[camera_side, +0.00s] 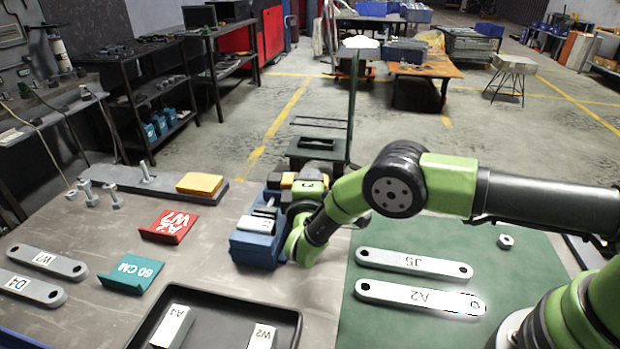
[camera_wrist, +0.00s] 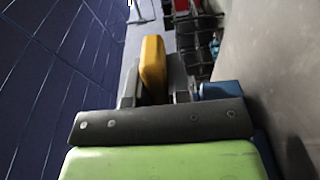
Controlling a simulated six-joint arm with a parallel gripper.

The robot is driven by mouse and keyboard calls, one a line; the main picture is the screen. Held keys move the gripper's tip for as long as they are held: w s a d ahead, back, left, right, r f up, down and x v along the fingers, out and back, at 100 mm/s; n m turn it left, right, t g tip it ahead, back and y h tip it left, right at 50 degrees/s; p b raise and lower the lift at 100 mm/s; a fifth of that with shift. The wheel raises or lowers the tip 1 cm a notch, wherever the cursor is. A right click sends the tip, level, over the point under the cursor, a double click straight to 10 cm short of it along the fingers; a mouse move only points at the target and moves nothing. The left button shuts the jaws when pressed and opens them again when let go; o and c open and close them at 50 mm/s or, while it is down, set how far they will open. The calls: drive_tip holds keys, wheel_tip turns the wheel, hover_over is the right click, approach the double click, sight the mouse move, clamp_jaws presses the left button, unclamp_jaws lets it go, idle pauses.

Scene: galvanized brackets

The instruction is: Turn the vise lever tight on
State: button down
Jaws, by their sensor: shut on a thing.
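The blue vise (camera_side: 256,249) stands on the table left of my gripper. A pale labelled piece (camera_side: 258,223) sits in its jaws. Whether the jaws press on it I cannot tell. In the wrist view a yellow lever (camera_wrist: 153,62) stands between the two grey fingers of my gripper (camera_wrist: 157,90), which is shut on it. In the side view my gripper (camera_side: 303,192) is at the far right end of the vise, and my wrist hides much of it. Part of the blue vise shows right of the fingers in the wrist view (camera_wrist: 222,89).
A black tray (camera_side: 284,312) with labelled pieces lies in front of the vise. Red (camera_side: 169,227) and teal (camera_side: 131,275) brackets lie to the left. A green mat (camera_side: 410,325) with flat labelled bars is on the right. A grey plate with a yellow block (camera_side: 200,183) is behind.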

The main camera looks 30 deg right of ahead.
drive_tip(key=shift+a, duration=0.1)
idle(0.4)
drive_tip(key=c, duration=1.1)
unclamp_jaws()
drive_tip(key=shift+o, duration=0.2)
drive_tip(key=v, duration=1)
drive_tip(key=shift+a, duration=0.1)
drive_tip(key=shift+w, duration=0.1)
